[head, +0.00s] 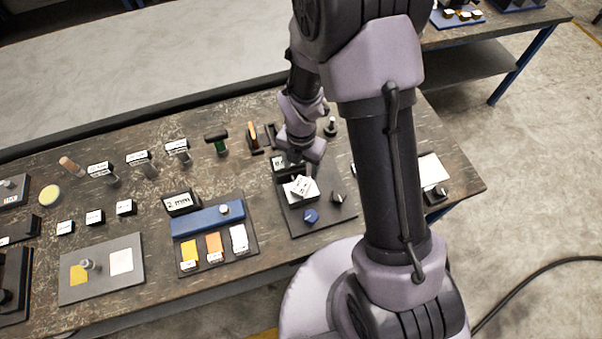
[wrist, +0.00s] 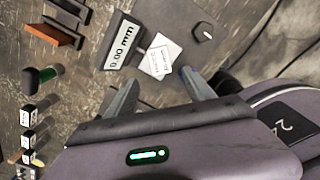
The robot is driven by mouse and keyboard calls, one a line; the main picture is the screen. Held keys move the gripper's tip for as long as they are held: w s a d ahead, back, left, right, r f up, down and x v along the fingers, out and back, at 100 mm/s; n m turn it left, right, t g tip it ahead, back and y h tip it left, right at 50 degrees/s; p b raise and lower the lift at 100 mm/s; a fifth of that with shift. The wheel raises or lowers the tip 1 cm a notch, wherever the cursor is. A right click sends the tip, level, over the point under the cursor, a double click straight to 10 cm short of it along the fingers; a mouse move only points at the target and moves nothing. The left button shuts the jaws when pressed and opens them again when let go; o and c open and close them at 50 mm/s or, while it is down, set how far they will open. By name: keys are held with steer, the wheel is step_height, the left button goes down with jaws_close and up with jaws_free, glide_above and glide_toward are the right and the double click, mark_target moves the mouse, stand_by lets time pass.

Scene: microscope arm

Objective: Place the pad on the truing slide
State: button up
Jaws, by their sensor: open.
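My gripper (wrist: 158,80) is open and empty, with its two fingers spread on either side of a small white block with printing (wrist: 160,57) in the wrist view. The block lies tilted on a dark plate (head: 292,222), in front of a display reading 0.00 mm (wrist: 124,40). In the head view the white block (head: 301,187) shows just below my gripper. Contact between fingers and block cannot be told. Nothing visible is labelled as the pad or the truing slide, so I cannot tell which things they are.
Left of the plate is a tray with a blue bar (head: 200,221) and yellow, orange (head: 214,243) and white pieces. Further left, a grey plate (head: 103,284) carries a yellow and a white square. Handled tools and small labelled blocks stand behind.

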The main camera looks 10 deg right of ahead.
step_height(320, 180, up, 14)
steer(key=f+m+t, duration=0.1)
steer(key=m+t, duration=0.1)
steer(key=m, duration=0.7)
steer(key=s+r+m+t+y, duration=0.1)
steer(key=s+r+m+t, duration=0.1)
steer(key=s+r+m, duration=0.5)
steer(key=s+r+m+t+y, duration=0.1)
steer(key=s+r+m, duration=0.6)
steer(key=m, duration=0.9)
step_height(320, 180, up, 4)
steer(key=shift+s+a+f+t, duration=0.15)
steer(key=shift+s+a+t, duration=0.2)
steer(key=shift+t, duration=0.05)
steer(key=shift+f, duration=0.1)
step_height(320, 180, down, 18)
steer(key=b, duration=1.8)
